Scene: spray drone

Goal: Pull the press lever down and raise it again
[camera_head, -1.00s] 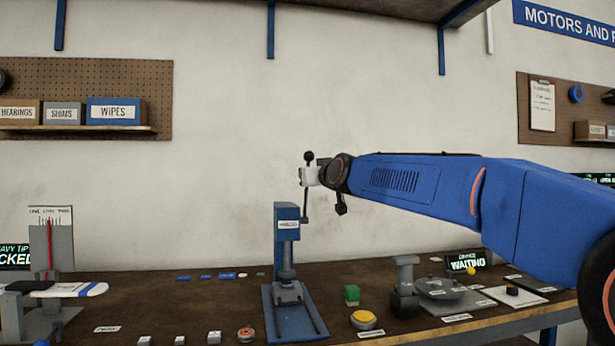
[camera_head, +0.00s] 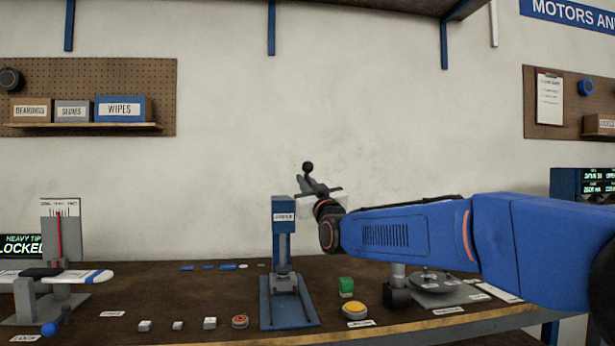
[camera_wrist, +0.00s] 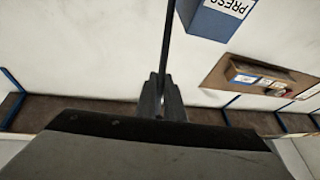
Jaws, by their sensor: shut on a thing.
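The press (camera_head: 283,215) stands on the bench in the middle of the head view, with a blue head, grey column and blue base. Its lever has a black ball knob (camera_head: 308,167), which shows above and right of the head. My gripper (camera_head: 318,189) is at the lever just below the knob, right of the press head. In the wrist view my gripper (camera_wrist: 160,98) is shut on the thin dark lever rod (camera_wrist: 168,45), beside the blue press head (camera_wrist: 215,17). The lever's lower part is hidden in the head view.
A yellow button (camera_head: 355,310) and a green block (camera_head: 346,285) are right of the press. Several small blocks and a round orange-rimmed part (camera_head: 240,321) lie left of it. A lever gauge stand (camera_head: 60,235) is far left.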

